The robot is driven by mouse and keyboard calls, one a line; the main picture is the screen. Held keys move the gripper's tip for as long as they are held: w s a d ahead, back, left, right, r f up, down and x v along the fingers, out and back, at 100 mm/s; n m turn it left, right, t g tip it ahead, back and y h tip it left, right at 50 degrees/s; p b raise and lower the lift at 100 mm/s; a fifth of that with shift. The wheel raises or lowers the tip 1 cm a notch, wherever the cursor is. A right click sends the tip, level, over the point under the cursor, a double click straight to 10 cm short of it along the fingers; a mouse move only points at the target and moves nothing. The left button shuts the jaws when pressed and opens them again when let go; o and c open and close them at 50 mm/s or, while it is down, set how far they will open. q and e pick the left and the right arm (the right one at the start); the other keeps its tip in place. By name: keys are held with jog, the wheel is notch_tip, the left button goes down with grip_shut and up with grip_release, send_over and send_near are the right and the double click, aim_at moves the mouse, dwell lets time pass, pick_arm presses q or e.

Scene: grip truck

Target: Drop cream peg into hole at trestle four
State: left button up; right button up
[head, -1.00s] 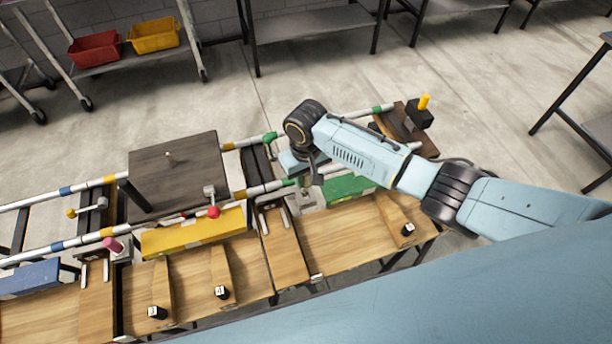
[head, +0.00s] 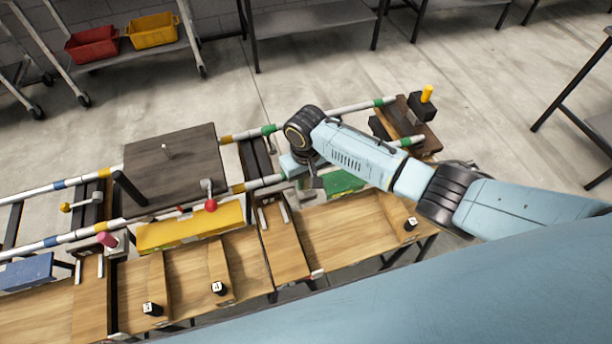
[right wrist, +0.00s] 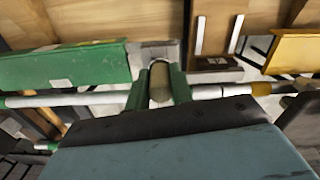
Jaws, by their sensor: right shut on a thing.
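The cream peg (right wrist: 160,78) is between the two green fingers of my right gripper (right wrist: 161,88) in the right wrist view, with its rounded end showing. The gripper is shut on it, above the white rail (right wrist: 95,99). In the head view my right gripper (head: 309,178) hangs over the front rail, left of the green block (head: 342,181). My arm hides much of it there, and the peg is not clear. I cannot tell which support is trestle four, and I see no hole clearly. My left gripper is not in view.
A dark board (head: 170,185) with a small pale pin lies across the rails. Wooden trays (head: 340,232) line the front.

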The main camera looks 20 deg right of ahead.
jog(key=o, duration=1)
jog(key=shift+o, duration=0.2)
notch_tip(320, 180, up, 13)
jog(key=p, duration=0.2)
jog(key=shift+r, duration=0.15)
